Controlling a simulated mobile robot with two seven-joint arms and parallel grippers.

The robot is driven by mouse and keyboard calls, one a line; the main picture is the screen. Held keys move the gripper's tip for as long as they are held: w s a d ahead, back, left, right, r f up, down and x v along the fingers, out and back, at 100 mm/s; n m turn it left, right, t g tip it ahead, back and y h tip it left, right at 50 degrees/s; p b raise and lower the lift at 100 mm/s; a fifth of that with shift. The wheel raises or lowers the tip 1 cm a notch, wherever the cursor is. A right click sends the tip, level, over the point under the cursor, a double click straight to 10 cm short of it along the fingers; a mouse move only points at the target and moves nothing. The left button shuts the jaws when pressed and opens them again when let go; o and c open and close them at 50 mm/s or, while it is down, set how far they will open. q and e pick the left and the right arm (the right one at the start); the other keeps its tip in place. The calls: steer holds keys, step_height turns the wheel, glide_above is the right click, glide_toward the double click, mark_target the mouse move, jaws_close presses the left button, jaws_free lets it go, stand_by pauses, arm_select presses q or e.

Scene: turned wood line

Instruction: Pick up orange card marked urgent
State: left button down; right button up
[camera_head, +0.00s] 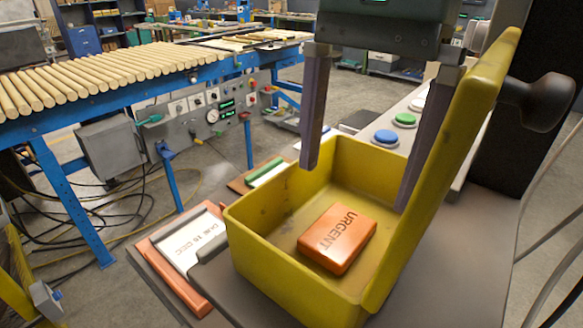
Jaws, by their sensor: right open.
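The orange card marked URGENT (338,238) lies flat on the floor of an open yellow box (290,275), looking like a thick block with dark lettering. My right gripper (356,188) comes down from the top, above the box, with its two fingers wide apart. The left finger's tip is near the box's back left wall and the right finger's tip is near the right wall. The gripper is empty and the card lies below it, apart from the fingers. My left gripper is not in view.
The box's yellow lid (450,150) stands raised on the right, beside a black knob (540,102). Green (404,118) and blue (386,137) buttons sit behind. A clipboard-like card holder (185,250) lies left of the box. A blue conveyor (150,80) carries wooden rods further back.

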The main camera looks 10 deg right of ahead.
mark_target(340, 228)
steer(key=f+p, duration=0.2)
steer(key=f, duration=0.1)
steer(key=f+p, duration=0.1)
steer(key=f, duration=0.1)
steer(key=shift+a, duration=0.25)
steer(key=shift+f, duration=0.55)
steer(key=c, duration=1.4)
